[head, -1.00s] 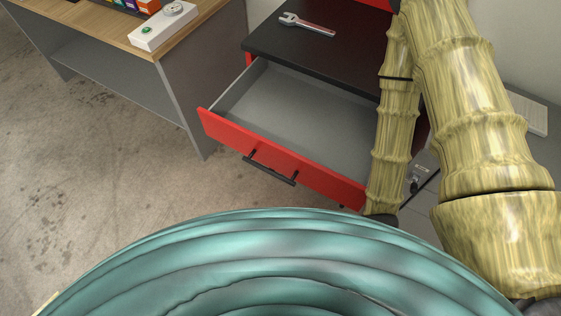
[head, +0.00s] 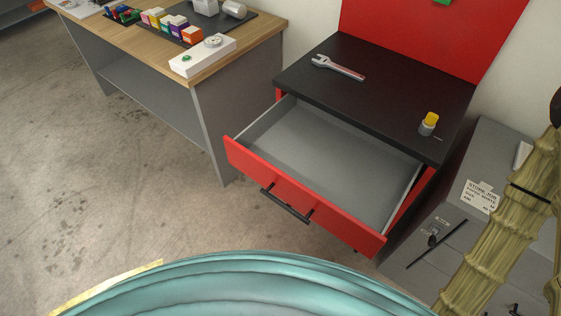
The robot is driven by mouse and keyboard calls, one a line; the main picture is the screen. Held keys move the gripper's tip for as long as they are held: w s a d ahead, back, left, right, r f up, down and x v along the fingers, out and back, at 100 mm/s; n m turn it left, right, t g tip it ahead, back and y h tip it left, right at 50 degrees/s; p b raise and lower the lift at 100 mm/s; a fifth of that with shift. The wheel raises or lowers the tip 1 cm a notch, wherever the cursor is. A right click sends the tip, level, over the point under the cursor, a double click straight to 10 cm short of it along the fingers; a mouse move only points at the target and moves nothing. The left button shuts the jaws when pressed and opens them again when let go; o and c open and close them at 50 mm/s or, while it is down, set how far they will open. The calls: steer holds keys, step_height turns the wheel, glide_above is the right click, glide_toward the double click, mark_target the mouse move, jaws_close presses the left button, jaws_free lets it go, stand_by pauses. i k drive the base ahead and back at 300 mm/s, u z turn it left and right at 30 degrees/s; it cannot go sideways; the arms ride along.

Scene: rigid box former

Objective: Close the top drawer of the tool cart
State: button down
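The red tool cart has a black top (head: 385,85) and a tall red back panel (head: 430,35). Its top drawer (head: 300,195) is pulled far out, with a red front, a grey interior and a black bar handle (head: 286,204). The inside of the drawer looks empty. My arm shows at the right edge, apart from the drawer and in front of the grey cabinet. My gripper is outside the picture.
A wrench (head: 338,68) and a yellow-capped bottle (head: 428,124) are on the cart top. A grey cabinet (head: 460,215) stands to the right of the cart. A wood-topped workbench (head: 259,30) with boxes stands to the left.

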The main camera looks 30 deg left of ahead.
mark_target(353, 183)
steer(key=z, duration=0.05)
steer(key=k, duration=1)
steer(key=u, duration=0.9)
